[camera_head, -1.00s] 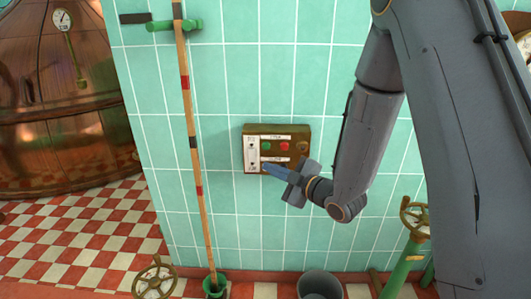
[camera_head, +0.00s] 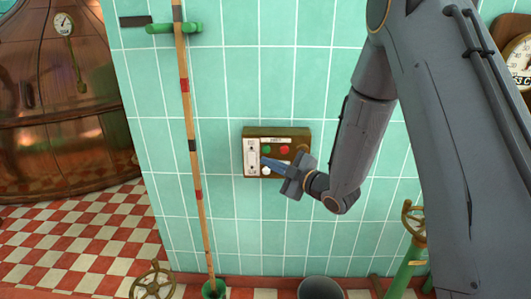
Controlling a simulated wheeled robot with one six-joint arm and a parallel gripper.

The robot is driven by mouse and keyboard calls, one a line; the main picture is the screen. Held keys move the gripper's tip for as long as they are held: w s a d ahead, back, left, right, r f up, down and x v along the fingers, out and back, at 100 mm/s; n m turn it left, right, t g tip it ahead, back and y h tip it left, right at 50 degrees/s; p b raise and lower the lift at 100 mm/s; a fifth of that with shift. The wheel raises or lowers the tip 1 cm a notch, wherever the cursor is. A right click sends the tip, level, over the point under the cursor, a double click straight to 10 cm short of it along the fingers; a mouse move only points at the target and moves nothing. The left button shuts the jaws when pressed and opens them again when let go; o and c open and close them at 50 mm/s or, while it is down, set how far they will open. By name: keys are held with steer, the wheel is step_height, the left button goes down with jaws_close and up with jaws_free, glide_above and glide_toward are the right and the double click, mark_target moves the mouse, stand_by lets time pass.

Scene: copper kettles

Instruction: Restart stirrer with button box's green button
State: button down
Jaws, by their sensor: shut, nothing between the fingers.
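The button box (camera_head: 277,133) is a brown box fixed to the tiled wall, with a white label strip on its left side. Its green button (camera_head: 267,149) shows at the upper left of the face, with a red button (camera_head: 284,149) to its right. A pale round button (camera_head: 266,170) sits lower down. My gripper (camera_head: 265,161) is shut and empty. I cannot tell whether the tips touch the box. My gripper hides part of the lower right of the face.
A striped pole (camera_head: 191,145) stands against the wall left of the box. A grey bucket (camera_head: 321,288) is on the floor below. A green pipe with a handwheel (camera_head: 414,221) is at right. A copper kettle (camera_head: 65,120) stands at far left.

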mark_target(270, 154)
steer(key=shift+w+b, duration=0.5)
steer(key=shift+w, duration=1.4)
steer(key=shift+w+d, duration=0.1)
steer(key=shift+w, duration=0.1)
stand_by(0.5)
steer(key=shift+w, duration=0.25)
steer(key=shift+w+b, duration=0.35)
steer(key=shift+w, duration=0.1)
stand_by(0.7)
steer(key=shift+s, duration=0.9)
steer(key=s+p, duration=0.1)
steer(key=s, duration=0.4)
stand_by(0.4)
